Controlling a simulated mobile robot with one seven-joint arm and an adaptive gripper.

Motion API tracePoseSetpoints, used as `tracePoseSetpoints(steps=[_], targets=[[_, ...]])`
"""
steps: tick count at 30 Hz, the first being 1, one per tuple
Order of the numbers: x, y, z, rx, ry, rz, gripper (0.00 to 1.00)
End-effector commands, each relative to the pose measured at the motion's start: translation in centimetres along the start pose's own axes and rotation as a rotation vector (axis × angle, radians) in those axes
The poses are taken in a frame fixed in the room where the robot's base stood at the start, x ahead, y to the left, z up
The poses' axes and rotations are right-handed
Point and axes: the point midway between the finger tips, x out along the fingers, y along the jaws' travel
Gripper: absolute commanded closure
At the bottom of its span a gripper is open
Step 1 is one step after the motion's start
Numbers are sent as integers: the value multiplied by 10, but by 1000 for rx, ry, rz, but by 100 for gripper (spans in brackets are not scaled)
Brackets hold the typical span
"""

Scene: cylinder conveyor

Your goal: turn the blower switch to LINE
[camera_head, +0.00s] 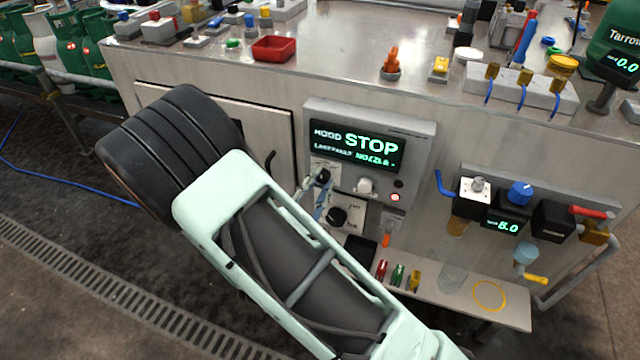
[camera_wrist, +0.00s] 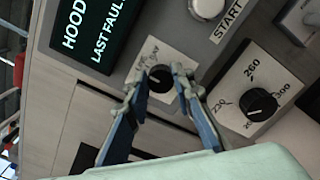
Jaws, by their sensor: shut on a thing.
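The blower switch (camera_wrist: 160,78) is a small black knob on a white label plate, below the display in the wrist view. In the head view the switch (camera_head: 322,177) shows beside the fingertips, and my gripper (camera_head: 313,187) is partly hidden behind my arm.
The display (camera_head: 357,146) reads STOP and NOZZLE. A larger black dial (camera_wrist: 258,104) with temperature-like numbers sits close to the right finger. A pale round button (camera_head: 363,185) and a lit red button (camera_head: 395,197) are to the right. A shelf (camera_head: 455,292) juts out below.

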Motion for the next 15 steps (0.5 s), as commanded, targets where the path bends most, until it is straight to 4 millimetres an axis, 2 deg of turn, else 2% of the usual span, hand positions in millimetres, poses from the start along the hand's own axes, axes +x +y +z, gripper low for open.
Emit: tracePoseSetpoints(steps=[11,12,15], targets=[[0,0,0,3,2,0,100],[0,0,0,3,2,0,74],[0,0,0,2,1,0,62]])
